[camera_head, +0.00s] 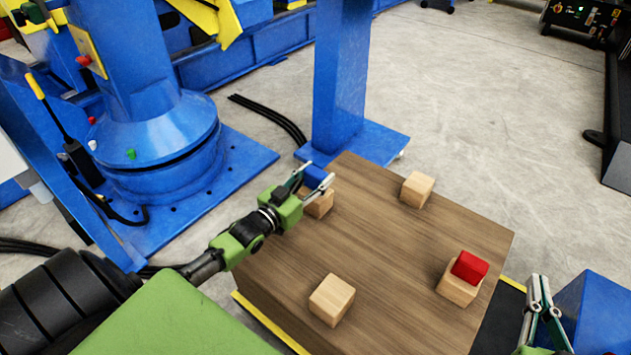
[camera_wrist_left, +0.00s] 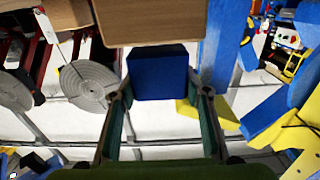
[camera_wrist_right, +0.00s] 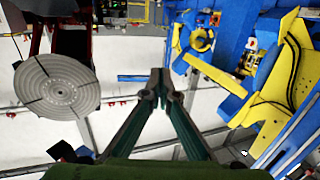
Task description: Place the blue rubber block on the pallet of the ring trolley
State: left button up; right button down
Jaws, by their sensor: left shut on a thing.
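My left gripper (camera_head: 317,175) is shut on the blue block (camera_head: 316,173). It holds the block at a wooden cube (camera_head: 321,206) near the far left corner of a brown wooden top (camera_head: 385,255). In the left wrist view the blue block (camera_wrist_left: 157,78) sits between both fingers, with a wooden face (camera_wrist_left: 155,22) close to it. I cannot tell if the block touches the cube. My right gripper (camera_head: 541,282) is at the lower right, empty; its fingertips meet in the right wrist view (camera_wrist_right: 160,78). I cannot tell which surface is the ring trolley's pallet.
A red block (camera_head: 469,266) sits on the right wooden cube (camera_head: 458,287). Bare cubes stand at the back (camera_head: 417,189) and front (camera_head: 331,300). A blue column (camera_head: 341,75) rises just behind the wooden top. A blue machine base (camera_head: 155,150) stands at left.

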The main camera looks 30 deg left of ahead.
pick_arm(q)
jog(key=shift+f, duration=0.45)
pick_arm(e)
jog(key=shift+w+a+r+t+y, duration=0.15)
jog(key=shift+r+t, duration=0.1)
jog(key=shift+r, duration=0.35)
jog(key=shift+s+a+r+t+y, duration=0.15)
jog(key=shift+r+t, duration=0.1)
jog(key=shift+r, duration=0.35)
jog(key=shift+w+d, duration=0.1)
pick_arm(q)
jog(key=shift+f, duration=0.15)
jog(key=o, duration=1.2)
pick_arm(e)
jog(key=shift+r, duration=0.35)
